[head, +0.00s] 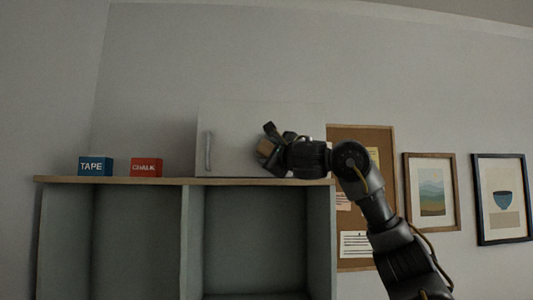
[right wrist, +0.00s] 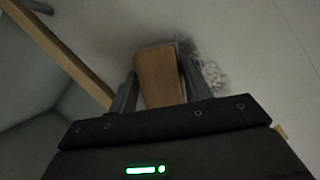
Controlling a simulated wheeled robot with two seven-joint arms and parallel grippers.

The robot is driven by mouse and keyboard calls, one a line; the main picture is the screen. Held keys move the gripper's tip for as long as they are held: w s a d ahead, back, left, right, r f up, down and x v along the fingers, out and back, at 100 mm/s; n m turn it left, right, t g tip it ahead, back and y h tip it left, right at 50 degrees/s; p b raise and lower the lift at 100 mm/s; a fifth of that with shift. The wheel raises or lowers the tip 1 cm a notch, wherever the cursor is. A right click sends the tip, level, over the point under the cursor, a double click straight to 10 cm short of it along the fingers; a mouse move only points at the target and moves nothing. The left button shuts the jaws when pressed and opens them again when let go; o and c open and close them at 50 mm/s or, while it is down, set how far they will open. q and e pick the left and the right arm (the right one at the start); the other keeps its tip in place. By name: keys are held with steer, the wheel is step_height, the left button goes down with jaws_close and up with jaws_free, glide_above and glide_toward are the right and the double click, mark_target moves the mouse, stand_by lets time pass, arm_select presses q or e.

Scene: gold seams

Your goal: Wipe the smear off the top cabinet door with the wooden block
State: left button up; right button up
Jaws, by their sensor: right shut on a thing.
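The white top cabinet door (head: 235,125) stands above the shelf unit, with a grey vertical handle (head: 208,150) at its left. My right gripper (head: 267,147) is in front of the door's right half, shut on the wooden block (right wrist: 160,76). The block also shows as a small tan face in the head view (head: 265,147). In the right wrist view the block's far end is at or close to the door; contact is unclear. A mottled grey smear (right wrist: 212,72) shows just right of the block, partly hidden by it and a finger. My left gripper is not in view.
A blue TAPE box (head: 95,166) and a red box (head: 146,167) stand on the wooden shelf top (head: 170,181), left of the door. Open compartments lie below. A cork board (head: 385,150) and framed pictures (head: 431,191) hang at the right.

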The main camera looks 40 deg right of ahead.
steer(key=shift+s+d, duration=0.8)
steer(key=shift+d, duration=0.3)
steer(key=shift+s+d, duration=0.5)
steer(key=shift+d, duration=0.2)
steer(key=shift+s+d, duration=0.5)
steer(key=shift+d, duration=0.2)
steer(key=shift+w+a, duration=0.15)
steer(key=shift+a, duration=0.1)
steer(key=shift+w+a, duration=1.05)
steer(key=shift+a, duration=0.3)
